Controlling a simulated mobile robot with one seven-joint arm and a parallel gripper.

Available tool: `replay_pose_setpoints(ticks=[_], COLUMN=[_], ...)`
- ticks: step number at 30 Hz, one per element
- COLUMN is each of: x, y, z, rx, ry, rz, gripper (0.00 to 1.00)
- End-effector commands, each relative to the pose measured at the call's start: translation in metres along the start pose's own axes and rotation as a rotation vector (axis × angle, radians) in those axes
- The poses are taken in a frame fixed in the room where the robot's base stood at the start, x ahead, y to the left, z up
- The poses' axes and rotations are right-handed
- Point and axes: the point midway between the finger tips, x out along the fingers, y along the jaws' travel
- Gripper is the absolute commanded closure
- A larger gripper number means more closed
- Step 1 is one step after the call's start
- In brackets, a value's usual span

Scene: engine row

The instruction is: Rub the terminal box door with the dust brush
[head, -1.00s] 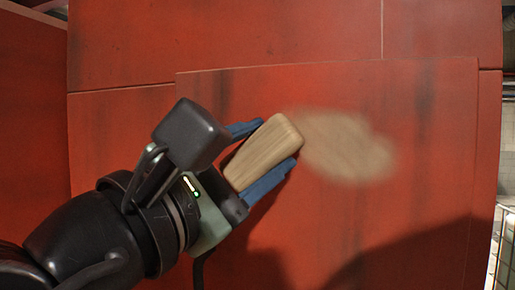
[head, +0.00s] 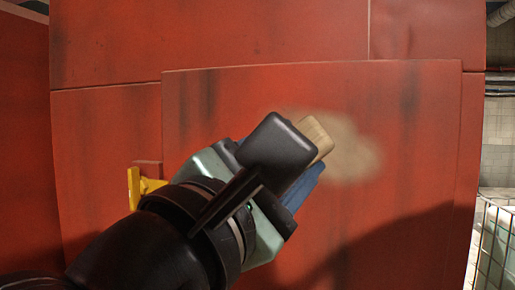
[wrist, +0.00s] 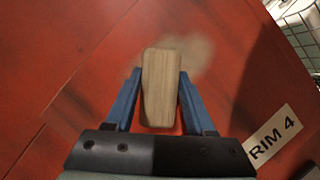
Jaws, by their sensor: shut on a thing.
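The dust brush shows as a pale wooden block (wrist: 160,88) between the blue fingers of my gripper (wrist: 161,92) in the wrist view. My gripper is shut on it. In the head view the brush (head: 318,138) is mostly hidden behind my gripper (head: 298,165). The terminal box door (head: 410,110) is a raised red panel with dark vertical streaks. A tan dusty patch (head: 355,155) lies on the door, just right of the brush. The brush overlaps the patch's left part in the picture. I cannot tell whether it touches the door.
A yellow part (head: 142,186) sticks out at the door's left edge. A white "RIM 4" label (wrist: 272,135) shows in the wrist view. A wire mesh cage (head: 495,240) stands at the far right. Red panels surround the door.

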Motion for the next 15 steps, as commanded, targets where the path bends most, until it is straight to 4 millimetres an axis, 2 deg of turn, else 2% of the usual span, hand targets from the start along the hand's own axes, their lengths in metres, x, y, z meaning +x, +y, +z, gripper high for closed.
replay_pose_setpoints(ticks=[6,15], x=[0.008,0.012], y=[-0.013,-0.021], z=[0.016,0.023], rx=[0.0,0.0], ry=[-0.004,-0.003], rz=[-0.002,-0.001], gripper=[0.9,0.9])
